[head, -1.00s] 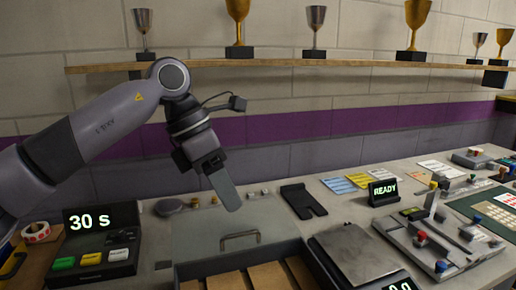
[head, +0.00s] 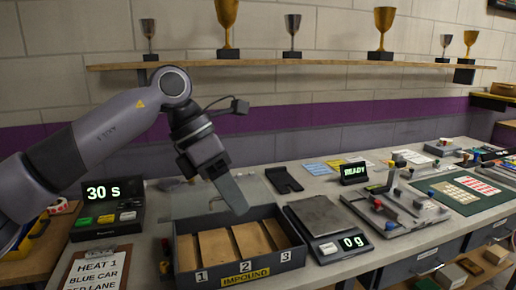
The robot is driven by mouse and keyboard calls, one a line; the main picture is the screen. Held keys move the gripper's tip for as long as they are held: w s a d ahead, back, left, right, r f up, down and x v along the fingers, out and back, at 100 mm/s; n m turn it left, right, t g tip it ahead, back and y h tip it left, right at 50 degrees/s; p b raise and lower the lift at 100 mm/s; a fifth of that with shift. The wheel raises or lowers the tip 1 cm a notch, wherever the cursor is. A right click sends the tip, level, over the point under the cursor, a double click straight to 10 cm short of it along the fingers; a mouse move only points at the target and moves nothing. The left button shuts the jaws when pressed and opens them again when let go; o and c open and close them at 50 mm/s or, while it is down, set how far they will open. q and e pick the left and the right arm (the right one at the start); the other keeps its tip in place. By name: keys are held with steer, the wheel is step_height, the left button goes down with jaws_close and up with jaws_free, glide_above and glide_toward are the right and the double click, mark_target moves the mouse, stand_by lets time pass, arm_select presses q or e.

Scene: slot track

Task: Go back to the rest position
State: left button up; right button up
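My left gripper (head: 228,190) hangs over the back of the bench, pointing down and to the right. Its long grey finger ends above the rear edge of the impound box (head: 240,268). I see the finger side-on, so I cannot tell whether the gripper is open or shut. Nothing visible hangs from it. My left arm reaches in from the left with its elbow raised in front of the wall. My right gripper is not in view.
A timer (head: 106,205) reading 30 s and a clipboard (head: 97,268) are at left. A scale (head: 327,226) reading 0 g stands right of the box. A READY display (head: 353,173) and slot-track fixtures (head: 398,215) lie farther right. Trophies stand on a wall shelf (head: 270,66).

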arm_select(q)
steer(key=s+d+f+n+g+h, duration=0.1)
steer(key=s+d+f+n+h, duration=0.2)
steer(key=d+h, duration=0.3)
steer(key=s+d+f+n+g+h, duration=0.1)
steer(key=s+d+f+n+h, duration=0.25)
steer(key=h, duration=0.45)
steer(key=w+a+f+n+t+y+b, duration=0.15)
steer(key=a+f+n+t+y, duration=0.35)
steer(key=f+n+t, duration=0.7)
steer(key=w+a+f+n+t+y, duration=0.2)
steer(key=a+f+n+t+y, duration=0.45)
steer(key=n, duration=1.15)
steer(key=s+a+f+n+g+y, duration=0.2)
steer(key=s+a+f+n, duration=0.3)
steer(key=f, duration=0.5)
steer(key=s+a+f+n+g+y, duration=0.3)
steer(key=s+a+f+n, duration=0.3)
steer(key=s+a+f, duration=0.3)
steer(key=s+f+y, duration=0.1)
steer(key=s, duration=0.2)
steer(key=shift+s, duration=0.2)
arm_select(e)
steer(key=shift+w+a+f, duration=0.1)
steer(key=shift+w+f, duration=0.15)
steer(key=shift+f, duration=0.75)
